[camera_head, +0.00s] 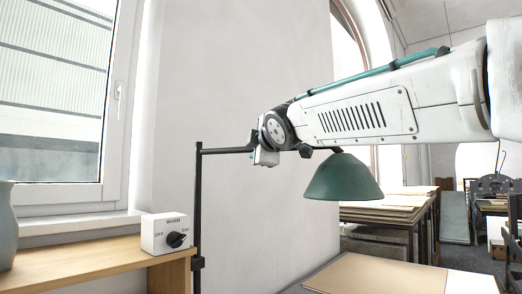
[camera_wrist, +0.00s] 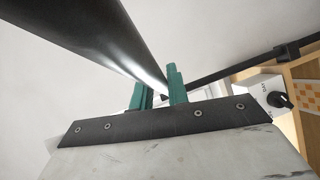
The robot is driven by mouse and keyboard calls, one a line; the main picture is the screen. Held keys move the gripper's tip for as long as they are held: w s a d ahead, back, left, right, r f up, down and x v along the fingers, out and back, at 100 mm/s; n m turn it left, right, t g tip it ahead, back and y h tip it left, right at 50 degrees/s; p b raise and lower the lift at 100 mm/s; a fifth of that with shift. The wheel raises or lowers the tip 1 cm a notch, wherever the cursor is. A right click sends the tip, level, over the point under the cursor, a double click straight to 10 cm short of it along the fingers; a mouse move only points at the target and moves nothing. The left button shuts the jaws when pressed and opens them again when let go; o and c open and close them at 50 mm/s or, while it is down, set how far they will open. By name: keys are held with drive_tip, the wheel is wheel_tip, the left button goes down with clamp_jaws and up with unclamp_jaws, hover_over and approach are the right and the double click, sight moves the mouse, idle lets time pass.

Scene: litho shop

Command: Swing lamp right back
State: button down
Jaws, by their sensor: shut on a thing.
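The lamp has a dark green shade (camera_head: 344,180) that hangs from a black arm (camera_head: 228,150), which runs out to the right from a black upright post (camera_head: 198,220). My gripper (camera_head: 262,155) is at the lamp arm, between post and shade, and mostly hidden behind my wrist in the head view. In the wrist view the green fingers of my gripper (camera_wrist: 160,90) are shut on the dark lamp arm (camera_wrist: 90,40), which looms large at upper left. The post (camera_wrist: 270,62) shows at right there. The shade is out of the wrist view.
A white switch box (camera_head: 166,234) marked OFF, WARM and DAY stands on a wooden shelf (camera_head: 90,262), its knob towards DAY. A blue-grey vase (camera_head: 5,225) is at far left. A table with a brown board (camera_head: 375,275) lies below the shade. Stacked boards (camera_head: 395,205) stand behind.

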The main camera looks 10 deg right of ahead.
idle(0.4)
drive_tip(key=c, duration=1.4)
unclamp_jaws()
drive_tip(key=shift+o, duration=0.2)
drive_tip(key=shift+s, duration=0.1)
drive_tip(key=s+r, duration=0.1)
drive_tip(key=s, duration=0.6)
drive_tip(key=shift+s+d, duration=0.25)
drive_tip(key=shift+d, duration=0.1)
